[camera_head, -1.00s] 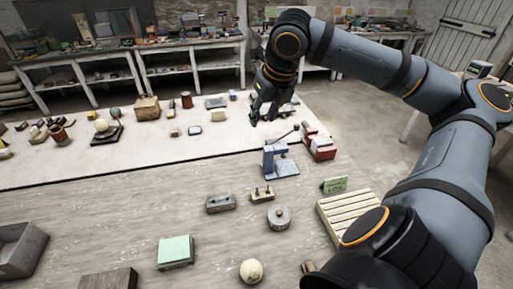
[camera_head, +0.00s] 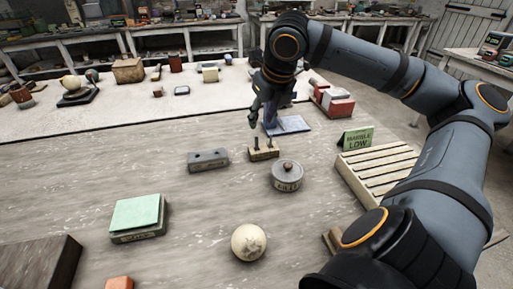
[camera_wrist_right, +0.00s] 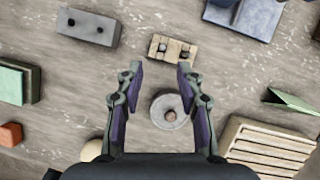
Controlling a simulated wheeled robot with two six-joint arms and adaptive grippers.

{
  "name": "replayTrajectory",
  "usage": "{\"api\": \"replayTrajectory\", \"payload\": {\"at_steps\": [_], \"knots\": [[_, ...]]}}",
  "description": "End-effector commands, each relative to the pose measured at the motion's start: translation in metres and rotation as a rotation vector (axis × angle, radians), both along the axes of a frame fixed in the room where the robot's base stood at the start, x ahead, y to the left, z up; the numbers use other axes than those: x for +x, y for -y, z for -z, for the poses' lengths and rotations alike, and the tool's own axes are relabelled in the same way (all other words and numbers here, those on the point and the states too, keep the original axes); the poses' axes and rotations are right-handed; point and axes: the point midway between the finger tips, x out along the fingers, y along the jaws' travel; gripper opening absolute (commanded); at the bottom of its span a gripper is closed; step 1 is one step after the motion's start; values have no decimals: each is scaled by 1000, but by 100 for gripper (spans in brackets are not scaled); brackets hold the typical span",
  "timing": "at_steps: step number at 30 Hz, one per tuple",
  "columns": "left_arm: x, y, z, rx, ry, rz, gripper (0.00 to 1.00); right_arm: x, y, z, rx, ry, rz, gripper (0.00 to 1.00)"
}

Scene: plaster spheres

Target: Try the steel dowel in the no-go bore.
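I cannot tell from these frames which peg is the steel dowel. A grey block with two dark bores (camera_head: 208,161) lies left of the stand, also in the right wrist view (camera_wrist_right: 88,27); I cannot tell which bore is no-go. My right gripper (camera_head: 262,115) points down, above and near the stand. In the right wrist view its fingers (camera_wrist_right: 159,75) are apart with nothing between them. My left gripper is not in view.
A round grey lidded pot (camera_head: 287,177) stands just right of the stand. A blue stand (camera_head: 287,124) is behind it. A slatted wooden rack (camera_head: 378,170) and green sign (camera_head: 356,140) are right. A plaster sphere (camera_head: 249,243) and green-topped block (camera_head: 138,217) are in front.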

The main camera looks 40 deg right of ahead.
Motion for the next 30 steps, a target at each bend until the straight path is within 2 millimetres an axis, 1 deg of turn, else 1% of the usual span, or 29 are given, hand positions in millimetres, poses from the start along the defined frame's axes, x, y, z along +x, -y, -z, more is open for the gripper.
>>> {"api": "replayTrajectory", "payload": {"at_steps": [1,5,7,12,15,22,27,28,30], "knots": [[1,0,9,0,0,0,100,0,0,9,0,1,0,37],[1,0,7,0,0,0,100,0,0,8,0,0,0,37],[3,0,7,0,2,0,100,1,0,12,0,-1,0,37],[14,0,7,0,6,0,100,12,3,40,2,-4,1,37],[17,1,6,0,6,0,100,17,5,51,1,-2,1,37],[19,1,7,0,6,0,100,21,6,61,0,-1,0,37],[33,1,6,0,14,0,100,29,13,90,0,-4,1,37],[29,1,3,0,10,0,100,31,13,90,-3,-6,3,37],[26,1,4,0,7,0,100,34,14,97,-4,-5,2,37]]}}
